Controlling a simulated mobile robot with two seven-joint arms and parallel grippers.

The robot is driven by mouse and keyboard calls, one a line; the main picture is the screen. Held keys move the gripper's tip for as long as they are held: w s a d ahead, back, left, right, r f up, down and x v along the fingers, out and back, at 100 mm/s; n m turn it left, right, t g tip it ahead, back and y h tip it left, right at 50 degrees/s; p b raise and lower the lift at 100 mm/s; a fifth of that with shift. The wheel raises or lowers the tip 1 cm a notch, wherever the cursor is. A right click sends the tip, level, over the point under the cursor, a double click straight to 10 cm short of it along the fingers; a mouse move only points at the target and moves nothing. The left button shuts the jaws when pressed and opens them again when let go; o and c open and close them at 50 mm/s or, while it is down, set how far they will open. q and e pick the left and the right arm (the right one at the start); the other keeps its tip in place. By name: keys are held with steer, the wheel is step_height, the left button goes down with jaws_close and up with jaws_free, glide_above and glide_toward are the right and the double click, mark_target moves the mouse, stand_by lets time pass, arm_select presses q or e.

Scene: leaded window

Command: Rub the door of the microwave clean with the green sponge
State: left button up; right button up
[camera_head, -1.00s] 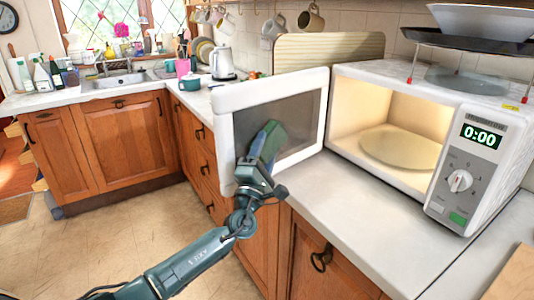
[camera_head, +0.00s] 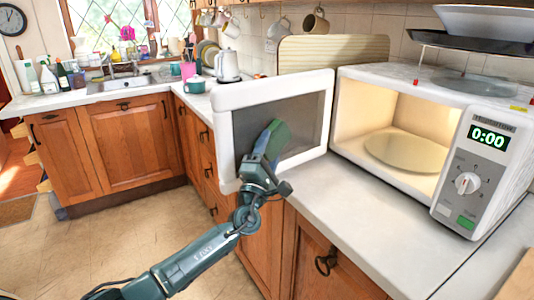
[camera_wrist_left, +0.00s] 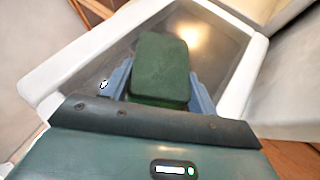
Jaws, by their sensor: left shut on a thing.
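The microwave (camera_head: 353,76) stands on the counter at the right with its lit inside showing. Its door (camera_head: 224,119) is swung open to the left, white-framed with a dark panel. My left gripper (camera_head: 267,150) is shut on the green sponge (camera_head: 279,136), in front of the door's panel. In the left wrist view the sponge (camera_wrist_left: 161,66) sits between the two blue-grey fingers, over the door's panel (camera_wrist_left: 210,50). I cannot tell for sure whether the sponge touches the panel. My right gripper is not in view.
A glass turntable (camera_head: 405,150) lies inside the microwave. The white counter (camera_head: 345,195) in front of it is clear. A ribbed board (camera_head: 325,48) leans behind the door. A kettle (camera_head: 227,66), a teal mug (camera_head: 194,85) and a sink (camera_head: 118,84) are farther back.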

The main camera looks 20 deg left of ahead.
arm_select(q)
steer(key=shift+w+d+b, duration=0.3)
steer(key=shift+w+b, duration=0.1)
steer(key=shift+w, duration=0.35)
steer(key=shift+w+d+b, duration=0.25)
steer(key=shift+w+b, duration=0.15)
steer(key=shift+w, duration=0.3)
steer(key=shift+a, duration=0.15)
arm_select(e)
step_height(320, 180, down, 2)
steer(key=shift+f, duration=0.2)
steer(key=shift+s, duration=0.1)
arm_select(q)
steer(key=shift+s+a+r+p, duration=0.1)
steer(key=shift+s+a+p, duration=0.4)
steer(key=shift+s+p, duration=0.4)
steer(key=shift+s+a+p, duration=0.35)
steer(key=shift+s+a, duration=0.1)
steer(key=shift+s, duration=0.4)
steer(key=shift+a, duration=0.1)
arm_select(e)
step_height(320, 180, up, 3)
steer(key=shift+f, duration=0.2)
arm_select(q)
steer(key=shift+w, duration=0.1)
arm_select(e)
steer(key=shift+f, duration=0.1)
